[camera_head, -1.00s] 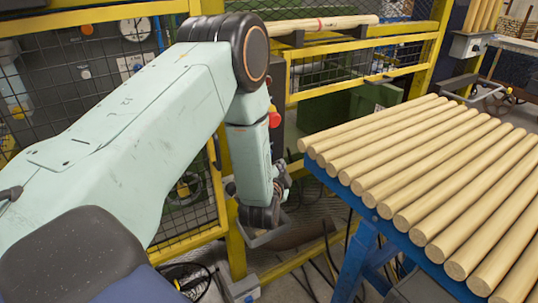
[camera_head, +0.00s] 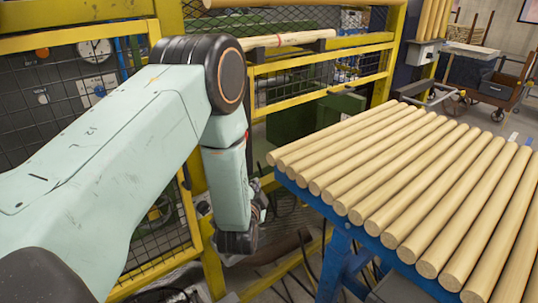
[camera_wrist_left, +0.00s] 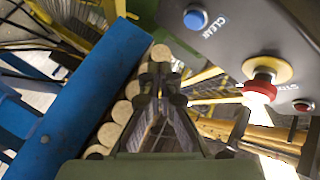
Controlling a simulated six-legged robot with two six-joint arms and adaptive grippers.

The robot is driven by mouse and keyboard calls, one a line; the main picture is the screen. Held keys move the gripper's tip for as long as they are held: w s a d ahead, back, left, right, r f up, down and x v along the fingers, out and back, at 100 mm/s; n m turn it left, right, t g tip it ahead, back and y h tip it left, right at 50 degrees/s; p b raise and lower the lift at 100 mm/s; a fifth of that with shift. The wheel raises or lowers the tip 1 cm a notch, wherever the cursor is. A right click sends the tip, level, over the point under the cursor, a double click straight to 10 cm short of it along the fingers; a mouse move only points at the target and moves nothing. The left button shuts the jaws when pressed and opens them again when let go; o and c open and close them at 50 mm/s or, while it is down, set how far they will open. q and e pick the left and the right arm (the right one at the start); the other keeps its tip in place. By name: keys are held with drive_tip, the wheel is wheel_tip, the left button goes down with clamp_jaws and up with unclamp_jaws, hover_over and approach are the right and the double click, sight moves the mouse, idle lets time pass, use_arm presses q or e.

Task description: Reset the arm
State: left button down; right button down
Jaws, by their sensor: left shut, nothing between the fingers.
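My left arm comes in from the left in the head view and bends down at a dark elbow joint. Its forearm hangs between the yellow mesh fence (camera_head: 198,235) and the blue rack of rods. The left gripper is mostly hidden behind the dark wrist joint in the head view. In the left wrist view, the left gripper (camera_wrist_left: 162,84) has its dark fingers close together with nothing held between them. A row of round wooden rod ends lies just left of the fingers there. I cannot tell whether they touch. My right gripper is in neither view.
Pale wooden rods (camera_head: 430,190) lie side by side on the blue rack (camera_head: 340,235). A grey control panel with a blue button (camera_wrist_left: 195,17) and a red stop knob (camera_wrist_left: 262,84) shows in the wrist view. A cart (camera_head: 505,85) stands at the far right.

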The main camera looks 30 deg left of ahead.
use_arm(q)
drive_tip(key=s+d+f+n+g+h+b, duration=0.2)
drive_tip(key=s+d+f+g+b, duration=0.2)
drive_tip(key=s+f, duration=0.7)
drive_tip(key=s+d+f+n+g+h+b, duration=0.2)
drive_tip(key=s+f+b, duration=0.5)
drive_tip(key=s+f, duration=0.5)
drive_tip(key=s+d+f+n+g+h+b, duration=0.2)
drive_tip(key=s+d+f+g+b, duration=0.3)
drive_tip(key=s+f+g, duration=0.3)
drive_tip(key=s+f+n+b, duration=0.1)
drive_tip(key=s+f, duration=0.2)
drive_tip(key=s, duration=0.4)
drive_tip(key=shift+s+d+f+b, duration=0.35)
drive_tip(key=shift+d+f, duration=0.05)
